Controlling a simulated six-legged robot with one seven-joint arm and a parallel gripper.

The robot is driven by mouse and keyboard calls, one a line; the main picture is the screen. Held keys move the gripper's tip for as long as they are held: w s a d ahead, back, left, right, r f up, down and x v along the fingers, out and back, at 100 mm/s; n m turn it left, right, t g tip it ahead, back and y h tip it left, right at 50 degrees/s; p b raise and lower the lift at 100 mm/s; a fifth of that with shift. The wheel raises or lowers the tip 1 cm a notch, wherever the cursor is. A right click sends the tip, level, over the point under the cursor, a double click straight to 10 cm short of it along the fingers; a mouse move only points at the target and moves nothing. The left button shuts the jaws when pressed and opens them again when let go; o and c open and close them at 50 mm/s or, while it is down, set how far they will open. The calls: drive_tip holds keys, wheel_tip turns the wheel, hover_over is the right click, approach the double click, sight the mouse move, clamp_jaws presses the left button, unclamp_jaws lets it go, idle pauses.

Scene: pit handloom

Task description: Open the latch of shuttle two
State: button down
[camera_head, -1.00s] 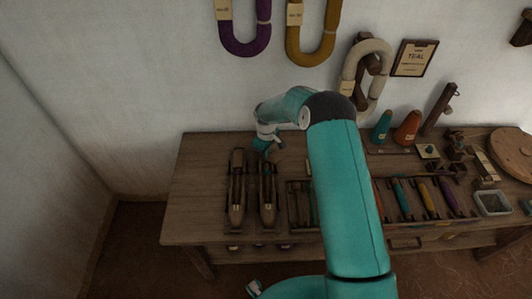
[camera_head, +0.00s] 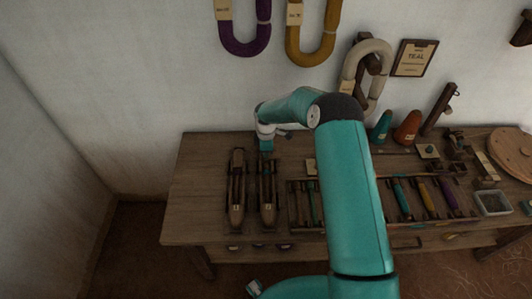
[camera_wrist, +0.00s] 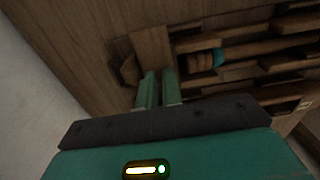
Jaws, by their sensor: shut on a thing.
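Shuttle two (camera_head: 267,206) is the right one of two long dark wooden shuttles lying side by side on the bench. Its pale label is towards the near end. Shuttle one (camera_head: 236,205) lies to its left. My gripper (camera_head: 266,154) points down at the far end of shuttle two. In the wrist view, my gripper (camera_wrist: 158,88) has its two teal fingers close together, with a narrow gap, at wooden parts. The latch is too small and too hidden by the fingers to make out clearly. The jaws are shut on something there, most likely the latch.
The wooden bench (camera_head: 205,160) is bare left of the shuttles. A rack of coloured bobbins (camera_head: 425,198) lies to the right, partly behind my arm. Teal and orange cones (camera_head: 407,128) stand at the back. Yarn hanks (camera_head: 312,45) hang on the wall.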

idle(0.4)
drive_tip(key=c, duration=1.6)
unclamp_jaws()
drive_tip(key=shift+o, duration=0.2)
